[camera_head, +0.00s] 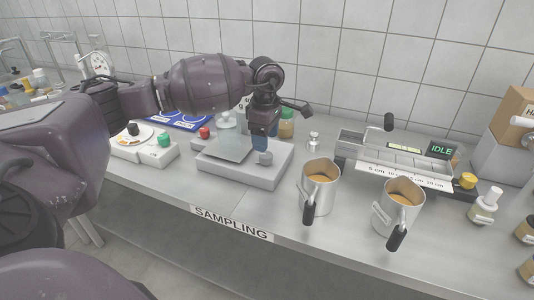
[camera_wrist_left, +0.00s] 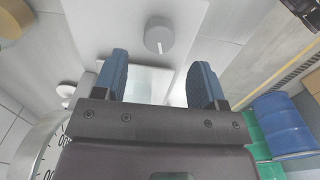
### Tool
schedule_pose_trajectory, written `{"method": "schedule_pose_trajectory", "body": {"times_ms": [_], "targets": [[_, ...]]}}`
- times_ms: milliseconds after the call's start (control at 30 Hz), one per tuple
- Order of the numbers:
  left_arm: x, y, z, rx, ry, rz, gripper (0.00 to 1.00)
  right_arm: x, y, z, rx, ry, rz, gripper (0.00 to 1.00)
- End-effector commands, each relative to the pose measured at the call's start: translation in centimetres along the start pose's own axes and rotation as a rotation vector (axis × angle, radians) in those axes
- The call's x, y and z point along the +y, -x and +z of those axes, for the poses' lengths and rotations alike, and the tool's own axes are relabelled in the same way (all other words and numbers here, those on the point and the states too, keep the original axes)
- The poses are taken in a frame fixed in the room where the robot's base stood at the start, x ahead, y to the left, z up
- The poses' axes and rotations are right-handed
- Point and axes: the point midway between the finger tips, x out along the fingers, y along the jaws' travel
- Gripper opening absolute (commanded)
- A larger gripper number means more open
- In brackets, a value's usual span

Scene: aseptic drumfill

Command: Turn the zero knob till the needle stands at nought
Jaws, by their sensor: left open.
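The zero knob (camera_head: 265,158) is a grey round knob on the top of a grey scale base (camera_head: 240,174), near its right front corner. In the left wrist view the knob (camera_wrist_left: 159,37) shows a white pointer line and lies just beyond the fingertips, between their lines. My left gripper (camera_head: 262,141) points down above the knob, its blue fingers apart and empty; the open fingers also show in the wrist view (camera_wrist_left: 160,78). The scale's dial (camera_head: 243,102) is mostly hidden behind my gripper. Its rim (camera_wrist_left: 42,145) shows at the wrist view's lower left; I cannot read the needle. My right gripper is not in view.
Two metal jugs (camera_head: 320,190) (camera_head: 402,208) with black handles stand right of the scale. A box with a green button (camera_head: 165,140) sits to the left. The bench front (camera_head: 233,222) is labelled SAMPLING.

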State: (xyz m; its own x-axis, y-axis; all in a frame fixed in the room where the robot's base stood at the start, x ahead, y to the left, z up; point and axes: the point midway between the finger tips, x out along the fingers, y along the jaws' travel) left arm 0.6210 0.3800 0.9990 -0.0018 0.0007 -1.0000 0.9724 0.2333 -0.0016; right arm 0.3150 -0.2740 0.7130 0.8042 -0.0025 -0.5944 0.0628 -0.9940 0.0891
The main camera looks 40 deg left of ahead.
Motion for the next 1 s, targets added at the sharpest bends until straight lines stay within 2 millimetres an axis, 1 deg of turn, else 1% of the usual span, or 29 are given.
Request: {"method": "schedule_pose_trajectory", "body": {"times_ms": [33,100,300,500,767,800,867,1000], "targets": [[0.0,-1.1,0.0,0.001,0.0,-0.003,0.65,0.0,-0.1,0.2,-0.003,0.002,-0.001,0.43],[0.0,-2.3,0.0,0.0,0.001,-0.004,0.65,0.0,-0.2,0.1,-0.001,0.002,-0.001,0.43],[0.0,-4.7,0.0,-0.001,0.001,-0.002,0.65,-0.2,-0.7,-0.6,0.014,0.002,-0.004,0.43],[0.0,-5.6,0.0,0.0,0.0,0.001,0.65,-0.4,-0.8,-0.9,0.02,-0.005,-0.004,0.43],[0.0,-5.7,0.0,-0.001,0.0,0.002,0.65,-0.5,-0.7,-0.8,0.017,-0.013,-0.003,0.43],[0.0,-5.7,0.0,-0.001,0.0,0.002,0.62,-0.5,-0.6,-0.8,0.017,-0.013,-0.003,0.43],[0.0,-5.7,0.0,-0.001,0.0,0.002,0.53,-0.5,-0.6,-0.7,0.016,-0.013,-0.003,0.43],[0.0,-5.7,0.0,-0.001,0.0,0.001,0.31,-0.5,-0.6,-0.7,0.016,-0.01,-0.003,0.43]]}}
